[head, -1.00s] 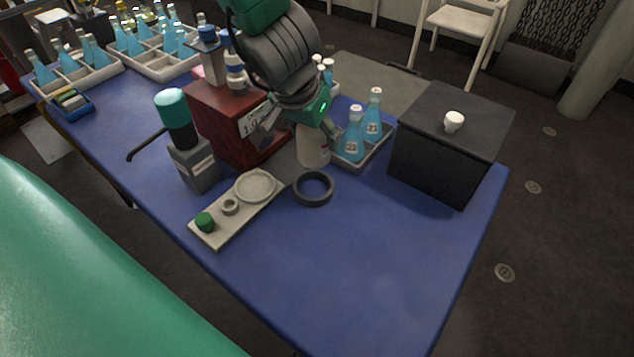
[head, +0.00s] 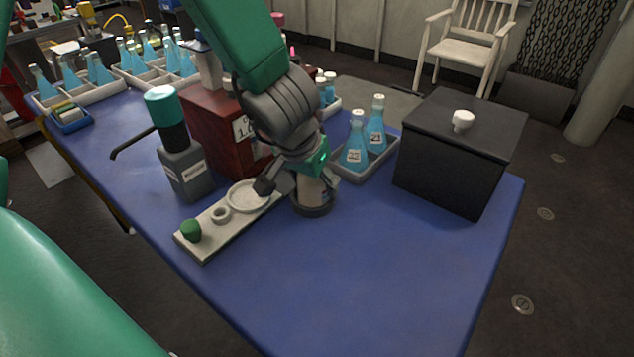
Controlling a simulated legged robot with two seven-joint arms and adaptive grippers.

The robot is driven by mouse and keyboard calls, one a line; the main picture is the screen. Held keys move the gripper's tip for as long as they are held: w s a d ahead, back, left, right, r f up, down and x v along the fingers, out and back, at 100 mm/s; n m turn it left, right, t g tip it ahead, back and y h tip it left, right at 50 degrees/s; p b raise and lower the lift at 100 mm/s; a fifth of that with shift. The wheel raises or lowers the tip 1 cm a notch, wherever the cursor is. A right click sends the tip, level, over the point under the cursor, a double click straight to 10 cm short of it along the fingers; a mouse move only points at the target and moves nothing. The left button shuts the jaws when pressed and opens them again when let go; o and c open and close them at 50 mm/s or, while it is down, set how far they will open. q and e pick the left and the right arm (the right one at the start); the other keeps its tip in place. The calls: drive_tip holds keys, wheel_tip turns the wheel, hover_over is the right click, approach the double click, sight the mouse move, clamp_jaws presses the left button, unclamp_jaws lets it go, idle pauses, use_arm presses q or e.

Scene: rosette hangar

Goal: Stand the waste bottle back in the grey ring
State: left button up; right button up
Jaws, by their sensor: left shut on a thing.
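My left gripper (head: 298,187) reaches down from the top and is shut on the waste bottle (head: 309,192), a pale bottle largely hidden by the fingers. The bottle looks upright, with its lower end at the dark grey ring (head: 313,211) on the blue table. The ring's front rim shows below the bottle, and its back is hidden. I cannot tell whether the bottle's base touches the table inside the ring. My right gripper is not in view.
Left of the ring lies a pale tray (head: 207,242) with a dish and a green cap. A grey bottle (head: 183,172), a red box (head: 215,125), a rack of blue flasks (head: 352,175) and a black box (head: 452,160) stand around. The front table (head: 350,280) is clear.

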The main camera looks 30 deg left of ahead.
use_arm(q)
drive_tip(key=o, duration=1.6)
drive_tip(key=shift+w, duration=0.1)
drive_tip(key=shift+o, duration=0.2)
drive_tip(key=shift+a+r, duration=0.1)
drive_tip(key=shift+a, duration=0.35)
drive_tip(key=shift+d+r, duration=0.15)
drive_tip(key=shift+r, duration=0.05)
drive_tip(key=p+v, duration=0.2)
drive_tip(key=v, duration=0.1)
drive_tip(key=p+v, duration=0.1)
drive_tip(key=shift+d+r, duration=0.35)
drive_tip(key=shift+r, duration=0.05)
drive_tip(key=p+v, duration=0.5)
drive_tip(key=v, duration=0.2)
drive_tip(key=shift+a, duration=0.3)
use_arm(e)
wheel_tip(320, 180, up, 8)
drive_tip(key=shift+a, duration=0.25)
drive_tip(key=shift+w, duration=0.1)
use_arm(q)
drive_tip(key=shift+a, duration=0.1)
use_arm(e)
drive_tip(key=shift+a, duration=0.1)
